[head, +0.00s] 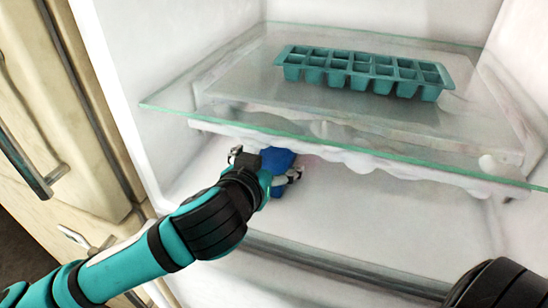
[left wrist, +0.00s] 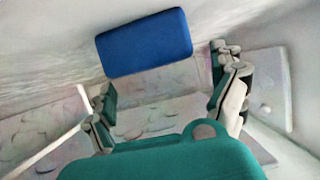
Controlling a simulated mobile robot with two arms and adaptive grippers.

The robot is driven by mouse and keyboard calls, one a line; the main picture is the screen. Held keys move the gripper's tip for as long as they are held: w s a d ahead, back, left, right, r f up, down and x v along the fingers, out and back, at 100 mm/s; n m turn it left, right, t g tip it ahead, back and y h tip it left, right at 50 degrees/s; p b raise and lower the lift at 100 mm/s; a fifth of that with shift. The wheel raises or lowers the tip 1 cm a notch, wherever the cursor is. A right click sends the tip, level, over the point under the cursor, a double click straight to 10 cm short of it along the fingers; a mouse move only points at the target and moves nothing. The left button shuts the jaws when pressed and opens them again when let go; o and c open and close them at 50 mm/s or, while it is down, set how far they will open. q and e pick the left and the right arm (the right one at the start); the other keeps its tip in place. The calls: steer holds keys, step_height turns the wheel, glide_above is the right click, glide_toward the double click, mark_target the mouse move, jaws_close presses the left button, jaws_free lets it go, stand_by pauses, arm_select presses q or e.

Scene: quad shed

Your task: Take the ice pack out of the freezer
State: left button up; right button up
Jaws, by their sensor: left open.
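The ice pack is a plain blue block (head: 278,158) inside the freezer, under the glass shelf and partly hidden by my left gripper. My left gripper (head: 266,168) reaches in below the shelf, with its fingers spread by the pack. In the left wrist view, the ice pack (left wrist: 145,43) lies ahead of the open fingers (left wrist: 163,75), nearer the left finger; I cannot tell whether they touch it. A black part of my right arm shows at the lower right of the head view, but its gripper does not.
A glass shelf (head: 170,107) spans the freezer just above my left gripper, with frost under it. A teal ice cube tray (head: 362,72) stands on it. The freezer's left wall (head: 135,60) is close to my left arm. Cream cabinets (head: 70,110) stand at left. The freezer floor at right looks clear.

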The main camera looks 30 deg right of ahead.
mark_target(274, 158)
arm_select(q)
steer(key=p+x, duration=0.1)
steer(key=x, duration=0.2)
steer(key=shift+w+d+f, duration=0.15)
steer(key=shift+w+d, duration=0.05)
steer(key=shift+d, duration=0.1)
steer(key=c, duration=1.6)
